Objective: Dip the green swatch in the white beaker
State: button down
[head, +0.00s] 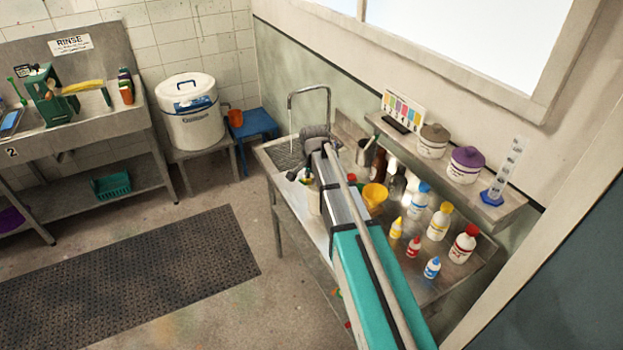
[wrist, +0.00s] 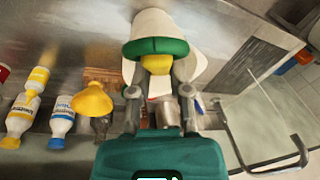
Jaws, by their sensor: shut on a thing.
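In the wrist view my gripper (wrist: 160,75) is shut, with a yellow piece (wrist: 155,66) between its fingertips. The green swatch (wrist: 158,47) shows as a curved green band just beyond that piece. A white form (wrist: 150,22), which looks like the white beaker, is right beyond the green band. I cannot tell whether the swatch is inside it, touching it or only in front of it. In the head view my arm hides most of the gripper, swatch and beaker.
A sink with a running tap (head: 308,92) is at the counter's far end. A yellow funnel (head: 375,194), also in the wrist view (wrist: 92,101), and several bottles (head: 439,221) stand close beside my arm. A shelf above holds two lidded jars (head: 433,141) and a graduated cylinder (head: 507,170).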

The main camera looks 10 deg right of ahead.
jog(key=shift+f+b, duration=2.65)
jog(key=shift+f, duration=0.25)
jog(key=shift+w+a, duration=0.2)
jog(key=shift+a, duration=0.15)
jog(key=shift+s+d, duration=0.1)
jog(key=shift+s+d, duration=0.3)
jog(key=shift+d, duration=0.35)
jog(key=shift+a, duration=0.1)
jog(key=shift+w+a, duration=0.4)
jog(key=shift+a, duration=0.25)
